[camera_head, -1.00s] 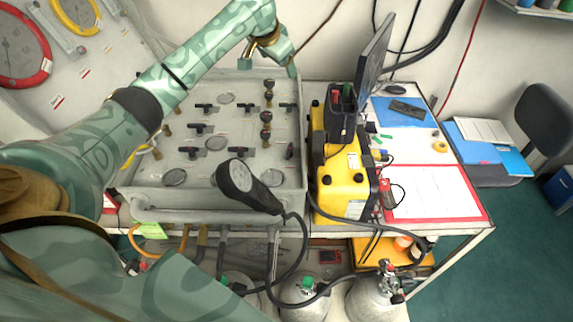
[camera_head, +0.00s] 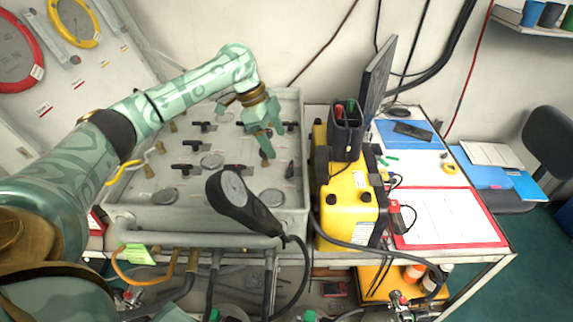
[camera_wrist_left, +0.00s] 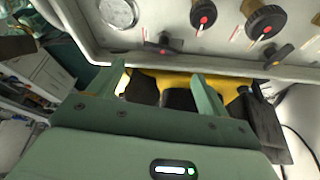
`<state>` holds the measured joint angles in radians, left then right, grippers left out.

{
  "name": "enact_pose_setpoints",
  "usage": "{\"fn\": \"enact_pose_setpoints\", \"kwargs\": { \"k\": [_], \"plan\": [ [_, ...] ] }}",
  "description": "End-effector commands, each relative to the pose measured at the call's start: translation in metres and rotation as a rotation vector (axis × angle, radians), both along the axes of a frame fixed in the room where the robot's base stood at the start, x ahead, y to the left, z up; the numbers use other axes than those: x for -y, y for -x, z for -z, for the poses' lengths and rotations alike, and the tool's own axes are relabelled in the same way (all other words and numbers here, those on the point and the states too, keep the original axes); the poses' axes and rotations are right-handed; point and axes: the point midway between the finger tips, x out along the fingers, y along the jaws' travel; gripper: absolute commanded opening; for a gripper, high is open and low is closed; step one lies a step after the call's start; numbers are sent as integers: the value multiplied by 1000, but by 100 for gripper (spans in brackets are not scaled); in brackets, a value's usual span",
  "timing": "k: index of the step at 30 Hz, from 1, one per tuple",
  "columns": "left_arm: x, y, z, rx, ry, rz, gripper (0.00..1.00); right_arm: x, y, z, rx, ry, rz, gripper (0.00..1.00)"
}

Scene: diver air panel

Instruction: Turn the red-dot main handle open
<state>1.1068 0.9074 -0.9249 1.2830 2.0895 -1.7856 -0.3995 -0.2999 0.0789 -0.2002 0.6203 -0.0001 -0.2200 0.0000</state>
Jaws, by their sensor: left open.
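The grey air panel (camera_head: 215,224) lies in the middle of the head view, with black T-handles, knobs and round gauges on its face. A dark handle (camera_head: 290,170) is near its right edge; it matches the black handle with a red dot (camera_wrist_left: 165,43) in the left wrist view. My left gripper (camera_head: 273,141) is over the panel's right part, open and empty. In the wrist view its fingertips (camera_wrist_left: 158,68) stand apart, either side of the first handle's line, with no contact visible.
A black handheld gauge (camera_head: 243,203) with a cable stands in front of the panel. A yellow case (camera_head: 350,205) and monitor (camera_head: 377,72) stand close on the right. A red-edged clipboard (camera_head: 446,216) lies on the table (camera_head: 497,253). Hoses (camera_head: 145,281) hang along the panel's front.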

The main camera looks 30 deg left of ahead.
Motion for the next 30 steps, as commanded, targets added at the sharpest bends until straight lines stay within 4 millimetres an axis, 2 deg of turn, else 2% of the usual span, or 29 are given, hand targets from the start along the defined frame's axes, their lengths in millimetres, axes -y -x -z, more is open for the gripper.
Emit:
{"fn": "enact_pose_setpoints", "kwargs": {
  "k": [1,3,9,15,23,27,28,30],
  "plan": [
    [6,-2,17,-4,0,2,78,0,1,7,-2,0,0,36],
    [11,-4,32,-3,0,1,78,0,2,10,-4,0,0,36],
    [24,-9,63,-1,0,-1,78,1,3,18,-7,0,0,36],
    [29,-11,75,1,0,-1,78,1,4,21,-8,1,0,36],
    [29,-11,75,1,0,-1,78,1,4,20,-8,2,0,36],
    [29,-11,75,1,0,-1,39,1,4,20,-8,2,0,36],
    [29,-11,75,1,0,-1,33,1,4,20,-8,2,0,36],
    [29,-11,75,1,0,-1,33,1,4,20,-9,2,0,36]
  ]
}}
